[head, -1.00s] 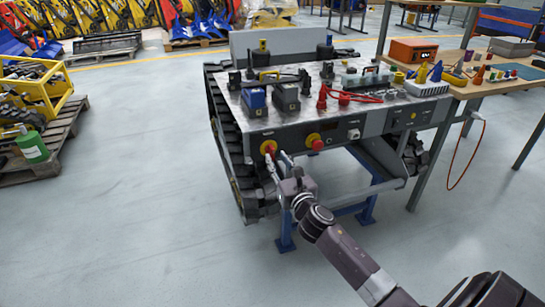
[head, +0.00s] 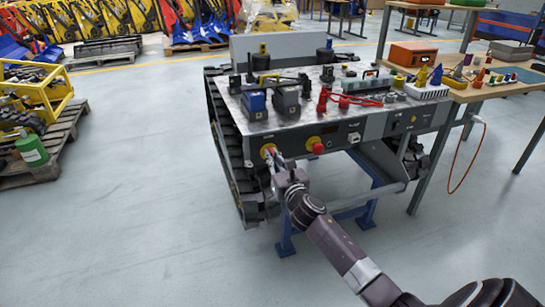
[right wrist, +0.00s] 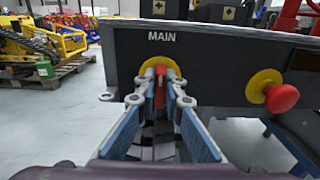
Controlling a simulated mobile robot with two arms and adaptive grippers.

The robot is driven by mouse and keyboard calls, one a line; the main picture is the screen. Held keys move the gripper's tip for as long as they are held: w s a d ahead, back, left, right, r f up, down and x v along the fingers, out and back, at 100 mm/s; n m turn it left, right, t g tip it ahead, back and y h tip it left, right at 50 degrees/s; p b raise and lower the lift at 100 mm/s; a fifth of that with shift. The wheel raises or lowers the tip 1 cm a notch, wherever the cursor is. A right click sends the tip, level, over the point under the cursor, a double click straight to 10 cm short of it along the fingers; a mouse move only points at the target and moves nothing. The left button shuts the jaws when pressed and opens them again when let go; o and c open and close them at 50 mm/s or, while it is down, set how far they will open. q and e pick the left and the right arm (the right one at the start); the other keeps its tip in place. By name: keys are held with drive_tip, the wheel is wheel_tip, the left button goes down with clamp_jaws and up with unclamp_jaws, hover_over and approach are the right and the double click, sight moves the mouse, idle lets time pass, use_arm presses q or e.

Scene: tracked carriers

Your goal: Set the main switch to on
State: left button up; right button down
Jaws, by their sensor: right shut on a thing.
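The main switch is a red handle (right wrist: 159,88) on a yellow round plate (right wrist: 155,66) under the word MAIN on the carrier's dark front panel (right wrist: 215,60). In the right wrist view the red handle stands roughly upright between the fingertips. My right gripper (right wrist: 160,95) is shut on this handle, its fingers on both sides of it. In the head view the right gripper (head: 273,165) reaches the switch (head: 267,150) at the left of the panel, and the fingers partly cover it. The left gripper is not in view.
A red push button (right wrist: 281,98) on a yellow plate sits right of the switch. The tracked carrier (head: 300,120) bears batteries and red cables on top. A workbench (head: 490,90) stands at right, and a pallet (head: 60,150) with a yellow crate at left.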

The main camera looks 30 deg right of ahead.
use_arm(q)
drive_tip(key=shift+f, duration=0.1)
use_arm(e)
drive_tip(key=shift+m, duration=0.6)
drive_tip(key=shift+m+p, duration=0.5)
drive_tip(key=shift+m, duration=0.7)
drive_tip(key=m+p, duration=0.1)
drive_tip(key=m, duration=0.4)
drive_tip(key=shift+d, duration=0.15)
drive_tip(key=m, duration=0.4)
drive_tip(key=shift+f+m+p, duration=0.15)
drive_tip(key=shift+m+p, duration=0.25)
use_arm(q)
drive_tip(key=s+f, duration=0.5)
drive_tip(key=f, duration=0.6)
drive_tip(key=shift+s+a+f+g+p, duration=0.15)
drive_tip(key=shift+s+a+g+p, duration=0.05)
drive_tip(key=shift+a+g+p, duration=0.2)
use_arm(e)
drive_tip(key=shift+f+m, duration=0.15)
drive_tip(key=shift+m, duration=2.15)
drive_tip(key=shift+s, duration=0.1)
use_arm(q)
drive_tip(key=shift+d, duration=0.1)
use_arm(e)
drive_tip(key=c, duration=2)
unclamp_jaws()
drive_tip(key=shift+c, duration=0.2)
